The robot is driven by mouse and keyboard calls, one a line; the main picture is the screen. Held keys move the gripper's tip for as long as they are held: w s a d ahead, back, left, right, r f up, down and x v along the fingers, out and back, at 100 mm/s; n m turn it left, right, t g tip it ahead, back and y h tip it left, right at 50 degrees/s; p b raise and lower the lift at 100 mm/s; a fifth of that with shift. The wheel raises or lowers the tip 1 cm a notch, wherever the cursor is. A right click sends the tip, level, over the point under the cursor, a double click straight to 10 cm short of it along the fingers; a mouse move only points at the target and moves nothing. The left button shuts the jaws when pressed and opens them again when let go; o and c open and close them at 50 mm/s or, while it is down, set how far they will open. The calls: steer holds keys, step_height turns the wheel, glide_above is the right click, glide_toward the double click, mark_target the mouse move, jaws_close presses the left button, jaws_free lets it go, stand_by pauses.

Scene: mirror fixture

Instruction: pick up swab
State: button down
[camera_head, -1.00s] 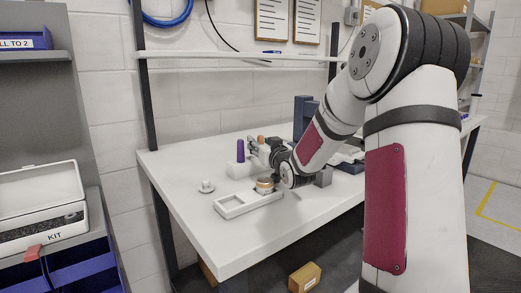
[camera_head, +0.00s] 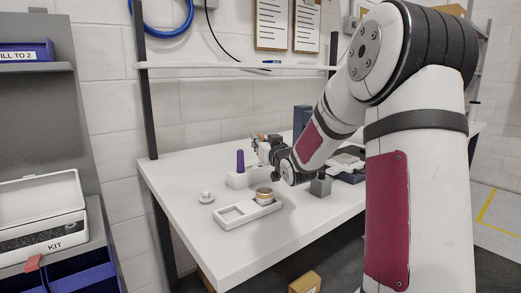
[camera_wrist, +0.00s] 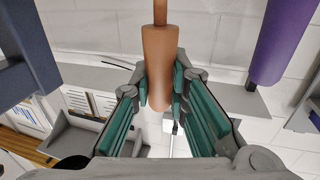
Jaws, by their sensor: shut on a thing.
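The swab appears to be the tool with a brown, rounded handle (camera_wrist: 160,65), seen large in the wrist view. My gripper (camera_wrist: 163,100) is shut on this handle between its green finger pads. In the head view my gripper (camera_head: 262,148) is above the workbench at the back, just right of a purple-handled tool (camera_head: 240,160). That tool stands upright in a white block (camera_head: 237,180), and its purple handle also shows at the wrist view's upper right (camera_wrist: 275,40). My wrist and gripper hide most of the held tool in the head view.
On the white workbench (camera_head: 215,245), a white tray (camera_head: 232,222) holds a round gold-coloured part (camera_head: 264,196). A small white knobbed piece (camera_head: 206,197) lies left of it. A grey block (camera_head: 320,186) and dark items stand to the right. The bench's front left is clear.

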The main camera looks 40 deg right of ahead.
steer(key=d+r+p+v, duration=0.1)
steer(key=d+p+v, duration=0.1)
steer(key=v, duration=1.3)
steer(key=shift+s+d, duration=0.65)
steer(key=shift+d, duration=0.3)
steer(key=shift+r+p, duration=0.15)
steer(key=shift+p, duration=0.2)
